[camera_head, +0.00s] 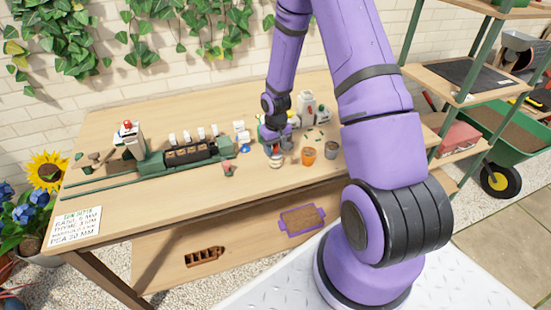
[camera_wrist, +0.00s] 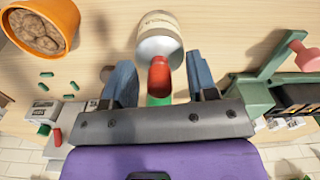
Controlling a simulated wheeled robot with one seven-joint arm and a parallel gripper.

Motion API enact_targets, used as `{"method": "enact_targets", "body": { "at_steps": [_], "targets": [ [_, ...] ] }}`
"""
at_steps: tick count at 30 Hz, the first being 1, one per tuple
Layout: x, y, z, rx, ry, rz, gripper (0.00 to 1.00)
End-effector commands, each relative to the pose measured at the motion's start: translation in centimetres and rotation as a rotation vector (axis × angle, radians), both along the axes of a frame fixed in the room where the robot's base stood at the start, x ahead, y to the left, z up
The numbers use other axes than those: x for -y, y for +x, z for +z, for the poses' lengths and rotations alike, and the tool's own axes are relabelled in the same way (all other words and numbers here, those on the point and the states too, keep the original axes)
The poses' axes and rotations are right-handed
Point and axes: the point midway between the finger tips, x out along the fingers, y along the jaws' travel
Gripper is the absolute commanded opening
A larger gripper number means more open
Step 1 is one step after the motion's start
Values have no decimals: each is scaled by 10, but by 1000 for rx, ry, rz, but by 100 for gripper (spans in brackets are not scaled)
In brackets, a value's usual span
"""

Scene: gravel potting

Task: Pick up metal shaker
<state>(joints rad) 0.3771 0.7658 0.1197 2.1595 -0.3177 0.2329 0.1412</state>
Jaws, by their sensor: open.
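A metal shaker (camera_wrist: 158,35) with a cream label and silver end is at the top middle of the wrist view. In the head view a small pale, banded body (camera_head: 276,163), likely the shaker, shows on the table just below my gripper (camera_head: 274,149). In the wrist view my gripper (camera_wrist: 158,66) is open, with one blue-grey finger on each side. The shaker's silver end is just ahead of and between the fingertips. A red piece (camera_wrist: 159,75) and a green piece (camera_wrist: 158,99) show between the fingers. Whether the fingers touch anything is unclear.
An orange pot (camera_head: 308,156) of stones and a grey pot (camera_head: 331,149) stand right of the gripper. A green rail device (camera_head: 150,164) with pots and a pink-topped item (camera_head: 228,167) are left. The table's left front (camera_head: 140,207) is mostly clear.

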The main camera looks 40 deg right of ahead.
Motion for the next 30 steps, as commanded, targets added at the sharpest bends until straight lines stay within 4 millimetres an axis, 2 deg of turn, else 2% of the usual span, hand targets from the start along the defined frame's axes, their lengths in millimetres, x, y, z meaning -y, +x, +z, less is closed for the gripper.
{"method": "enact_targets", "body": {
  "at_steps": [2, 6, 9, 20, 30],
  "targets": [
    [0, 0, 0, 0, 0, 0, 50],
    [0, 0, 0, 0, 0, 0, 18],
    [0, 0, 0, 0, 0, 0, 0],
    [-1, 1, 1, 1, 0, 0, 0],
    [-8, 7, 19, 2, 0, 2, 0]
  ]
}}
